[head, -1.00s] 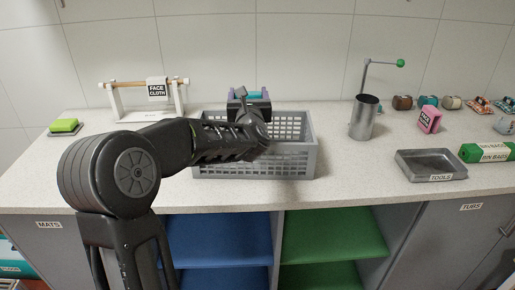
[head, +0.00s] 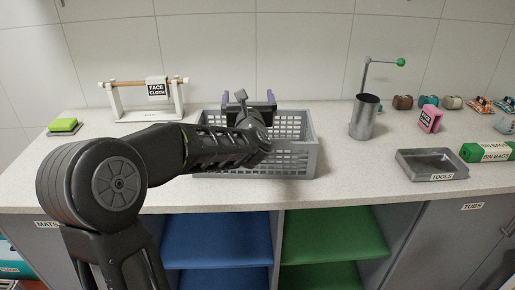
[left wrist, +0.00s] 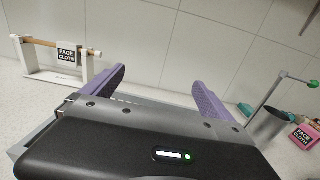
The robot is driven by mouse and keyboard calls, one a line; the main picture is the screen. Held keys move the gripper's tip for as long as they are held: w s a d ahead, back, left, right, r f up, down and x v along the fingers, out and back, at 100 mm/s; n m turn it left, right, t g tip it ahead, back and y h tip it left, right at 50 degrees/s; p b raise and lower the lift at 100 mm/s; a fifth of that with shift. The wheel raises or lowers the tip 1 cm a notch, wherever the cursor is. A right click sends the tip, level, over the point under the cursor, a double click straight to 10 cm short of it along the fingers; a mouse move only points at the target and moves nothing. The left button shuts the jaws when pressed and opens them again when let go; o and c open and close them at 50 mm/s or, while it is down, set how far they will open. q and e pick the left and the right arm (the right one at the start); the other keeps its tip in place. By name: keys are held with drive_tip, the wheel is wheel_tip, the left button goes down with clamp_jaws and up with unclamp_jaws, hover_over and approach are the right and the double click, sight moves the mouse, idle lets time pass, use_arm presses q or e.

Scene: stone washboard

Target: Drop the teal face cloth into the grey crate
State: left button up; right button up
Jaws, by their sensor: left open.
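The grey crate (head: 309,158) stands on the counter, with slatted sides and an open top. A piece of its rim also shows in the left wrist view (left wrist: 36,139). My left gripper (head: 250,101) is over the crate, its two purple fingers apart and pointing toward the wall. The left wrist view shows the fingers (left wrist: 158,80) wide apart with nothing between them. My right gripper is not in view.
A white rack (head: 178,98) with a wooden bar and face cloth sign stands left, near a green sponge (head: 64,125). Right are a metal canister (head: 364,118), a pink labelled item (head: 430,119), a tools tray (head: 432,165) and green bin bags (head: 487,152).

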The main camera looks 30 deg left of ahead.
use_arm(q)
drive_tip(key=b+v, duration=0.1)
drive_tip(key=v, duration=0.4)
idle(0.8)
